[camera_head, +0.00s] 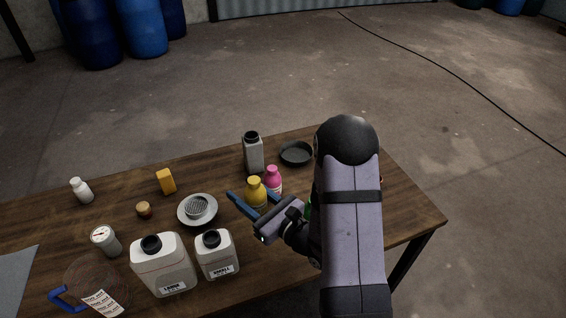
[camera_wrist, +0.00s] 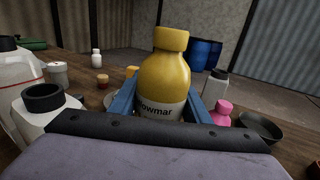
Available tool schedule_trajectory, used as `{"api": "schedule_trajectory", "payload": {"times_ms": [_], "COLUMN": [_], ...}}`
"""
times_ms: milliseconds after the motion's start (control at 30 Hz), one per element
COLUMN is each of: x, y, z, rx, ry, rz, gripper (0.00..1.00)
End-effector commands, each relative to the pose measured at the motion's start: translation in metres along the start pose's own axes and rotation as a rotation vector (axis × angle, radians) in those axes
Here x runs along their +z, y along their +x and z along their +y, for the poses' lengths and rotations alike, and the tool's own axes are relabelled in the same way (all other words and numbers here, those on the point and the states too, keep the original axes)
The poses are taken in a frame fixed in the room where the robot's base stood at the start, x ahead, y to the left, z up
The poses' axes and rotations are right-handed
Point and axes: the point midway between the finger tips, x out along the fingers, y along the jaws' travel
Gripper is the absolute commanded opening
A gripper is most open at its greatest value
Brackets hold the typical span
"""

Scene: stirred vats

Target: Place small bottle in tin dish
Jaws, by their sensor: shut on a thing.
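My gripper (camera_head: 252,198) is shut on a yellow bottle (camera_head: 256,190), with a blue finger on each side of it. In the wrist view the yellow bottle (camera_wrist: 165,78) is upright between the fingers, its cap on and its pale label partly hidden. Whether its base touches the table cannot be told. A dark round dish (camera_head: 295,153) lies beyond and to the right of my gripper, and looks empty. It also shows at the right of the wrist view (camera_wrist: 258,127).
A pink bottle (camera_head: 273,181) stands close beside the yellow one, with a grey bottle (camera_head: 254,156) behind. A metal dish (camera_head: 184,213) holding a strainer lies left. White jugs (camera_head: 164,266) stand at the front left.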

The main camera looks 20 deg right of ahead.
Motion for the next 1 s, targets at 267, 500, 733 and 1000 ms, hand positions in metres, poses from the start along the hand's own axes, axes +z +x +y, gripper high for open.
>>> {"api": "schedule_trajectory", "payload": {"times_ms": [267, 500, 733, 1000], "x": [0.034, 0.047, 0.041, 0.034], "y": [0.001, 0.01, 0.032, 0.069], "z": [-0.039, -0.084, -0.133, -0.221], "rx": [0.002, 0.029, 0.015, -0.094], "ry": [-0.01, -0.007, -0.007, -0.004], "rz": [-0.009, -0.005, -0.005, -0.005], "gripper": [0.13, 0.13, 0.13, 0.13]}}
